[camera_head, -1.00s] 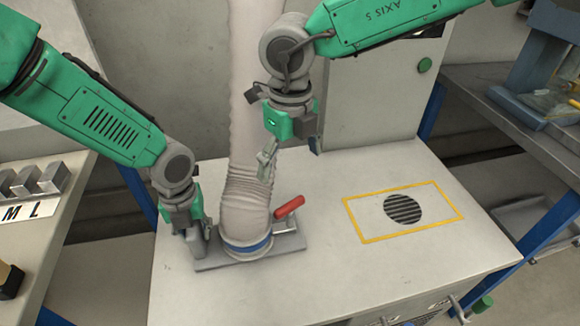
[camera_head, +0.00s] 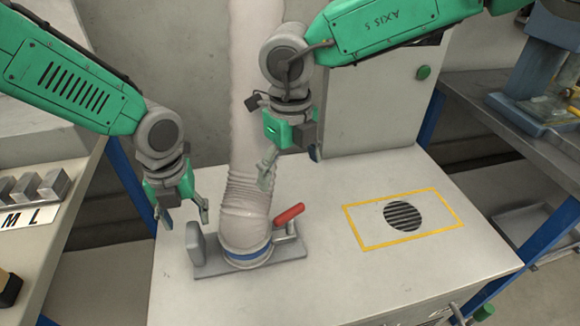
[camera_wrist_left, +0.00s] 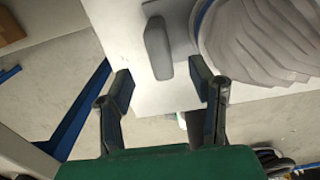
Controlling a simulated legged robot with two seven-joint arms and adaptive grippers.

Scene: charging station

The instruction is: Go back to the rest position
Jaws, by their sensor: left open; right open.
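My left gripper (camera_head: 182,214) is open and empty above the left edge of the white cabinet top. It is apart from the grey upright handle (camera_head: 195,243) on the base plate (camera_head: 282,251) of the hose. In the left wrist view, the handle (camera_wrist_left: 158,48) stands beyond the gap between the open fingers (camera_wrist_left: 163,92). My right gripper (camera_head: 285,165) is open beside the hose, above the cabinet top; one finger is clear, the other partly hidden. The pale ribbed hose (camera_head: 247,190) stands upright with a blue ring (camera_head: 245,257) at its foot.
A red lever (camera_head: 288,215) sits right of the hose foot. A yellow frame (camera_head: 362,238) surrounds a round black grille (camera_head: 403,216) on the clear right part of the cabinet top (camera_head: 340,285). Side tables stand left, with metal blocks (camera_head: 52,185), and right.

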